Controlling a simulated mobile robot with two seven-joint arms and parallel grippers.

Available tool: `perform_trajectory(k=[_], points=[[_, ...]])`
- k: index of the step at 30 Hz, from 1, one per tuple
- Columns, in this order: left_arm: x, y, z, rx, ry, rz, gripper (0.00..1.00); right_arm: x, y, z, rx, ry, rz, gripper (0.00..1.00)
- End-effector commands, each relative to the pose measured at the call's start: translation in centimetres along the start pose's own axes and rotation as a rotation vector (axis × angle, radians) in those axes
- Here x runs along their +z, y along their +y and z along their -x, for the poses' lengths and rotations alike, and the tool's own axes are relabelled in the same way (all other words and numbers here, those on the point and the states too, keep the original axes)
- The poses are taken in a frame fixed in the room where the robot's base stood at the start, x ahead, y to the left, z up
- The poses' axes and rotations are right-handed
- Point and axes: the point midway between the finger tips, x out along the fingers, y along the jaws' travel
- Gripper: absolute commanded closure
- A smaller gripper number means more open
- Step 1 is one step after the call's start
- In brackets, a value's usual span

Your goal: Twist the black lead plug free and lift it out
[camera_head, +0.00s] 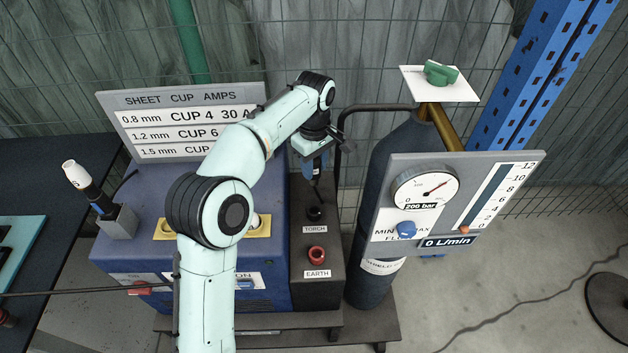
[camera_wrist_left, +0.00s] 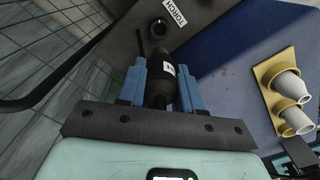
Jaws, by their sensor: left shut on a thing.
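My left gripper (camera_head: 315,172) is above the dark panel with the TORCH socket (camera_head: 314,213). In the left wrist view its blue fingers (camera_wrist_left: 161,88) are shut on the black lead plug (camera_wrist_left: 161,72), one on each side. The plug has a pale label mark. Its front end points at the TORCH socket (camera_wrist_left: 159,28), whose dark round mouth shows beyond it, so the plug appears apart from the socket. In the head view the plug is mostly hidden by the gripper. A thin dark lead piece shows beside the plug in the wrist view. My right gripper is not in view.
The red EARTH socket (camera_head: 316,255) is below the TORCH socket. A blue welder box (camera_head: 140,200) with yellow-plated knobs stands left. A dark gas cylinder (camera_head: 388,160) with a gauge panel (camera_head: 485,185) stands right, and a dark bar bends near my gripper. A torch (camera_head: 88,187) stands at far left.

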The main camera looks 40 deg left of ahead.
Motion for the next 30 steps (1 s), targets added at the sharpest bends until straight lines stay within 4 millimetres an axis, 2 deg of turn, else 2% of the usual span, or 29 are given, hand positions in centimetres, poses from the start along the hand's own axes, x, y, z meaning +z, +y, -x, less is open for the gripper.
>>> perform_trajectory(k=[1, 3, 9, 30], points=[[0.0, 0.1, 1.6, 0.005, 0.001, -0.001, 0.99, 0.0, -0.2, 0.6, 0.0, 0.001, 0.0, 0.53], [0.0, 0.1, 2.8, 0.004, 0.001, -0.001, 0.99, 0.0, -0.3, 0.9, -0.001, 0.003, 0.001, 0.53], [0.0, 0.1, 5.0, 0.0, 0.0, -0.002, 0.99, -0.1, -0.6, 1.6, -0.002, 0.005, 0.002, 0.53], [0.0, 0.1, 8.0, 0.0, -0.001, -0.001, 0.99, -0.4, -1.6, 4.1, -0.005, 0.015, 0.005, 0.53]])
